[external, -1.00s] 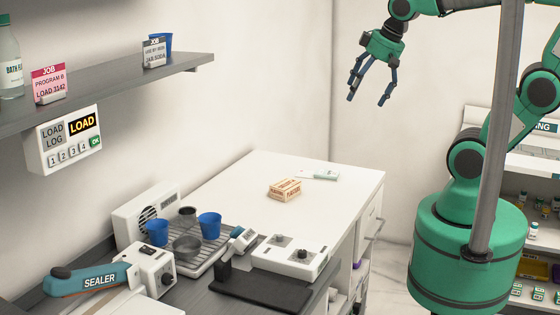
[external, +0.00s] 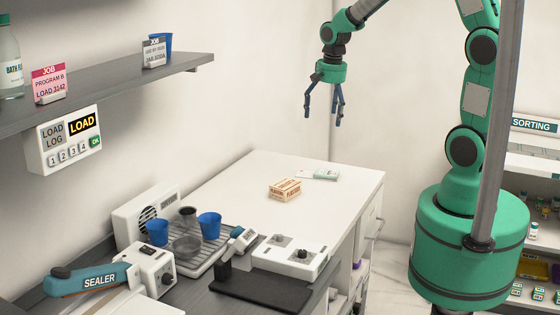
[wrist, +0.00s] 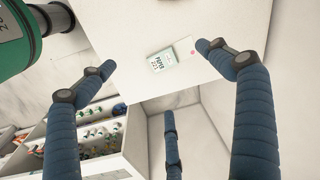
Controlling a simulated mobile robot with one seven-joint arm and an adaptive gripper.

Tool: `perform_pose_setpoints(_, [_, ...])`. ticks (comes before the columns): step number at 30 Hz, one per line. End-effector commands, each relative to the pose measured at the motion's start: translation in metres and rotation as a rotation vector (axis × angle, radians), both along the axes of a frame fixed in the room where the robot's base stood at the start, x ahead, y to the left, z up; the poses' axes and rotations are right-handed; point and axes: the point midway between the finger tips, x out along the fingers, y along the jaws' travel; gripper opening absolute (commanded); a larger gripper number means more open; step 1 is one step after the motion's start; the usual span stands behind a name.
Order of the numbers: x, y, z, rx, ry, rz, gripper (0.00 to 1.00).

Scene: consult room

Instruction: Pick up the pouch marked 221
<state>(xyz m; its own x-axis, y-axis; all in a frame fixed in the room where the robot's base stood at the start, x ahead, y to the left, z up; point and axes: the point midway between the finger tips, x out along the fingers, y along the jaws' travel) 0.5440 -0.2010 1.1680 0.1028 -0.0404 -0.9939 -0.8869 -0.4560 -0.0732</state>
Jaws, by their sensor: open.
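The pouch (external: 326,174) lies flat near the back edge of the white counter, with a pale green and white face. It also shows in the wrist view (wrist: 163,61), where its label seems to read "PAPER 221", though the digits are small. A white part with a red dot sticks out at its right side there. My gripper (external: 324,119) is open and empty, pointing down in the air above the back of the counter. In the wrist view its blue fingers (wrist: 160,80) spread to either side of the pouch, well apart from it.
A "plasters" box (external: 285,190) sits on the counter just in front of the pouch. Blue cups on a rack (external: 200,258), a sealer (external: 95,280) and a white device (external: 290,257) stand nearer. A wall shelf (external: 120,85) is at left. The counter's middle is clear.

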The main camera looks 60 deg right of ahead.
Motion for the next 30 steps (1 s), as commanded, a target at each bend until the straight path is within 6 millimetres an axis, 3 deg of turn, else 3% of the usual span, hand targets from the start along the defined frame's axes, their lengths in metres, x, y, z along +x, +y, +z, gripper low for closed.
perform_pose_setpoints(6, [0.012, -0.046, -0.056, 0.036, 0.061, -0.187, 0.91])
perform_pose_setpoints(12, [0.015, -0.070, -0.088, 0.053, 0.089, -0.292, 0.91])
perform_pose_setpoints(30, [0.015, -0.075, -0.101, 0.057, 0.097, -0.318, 0.91])
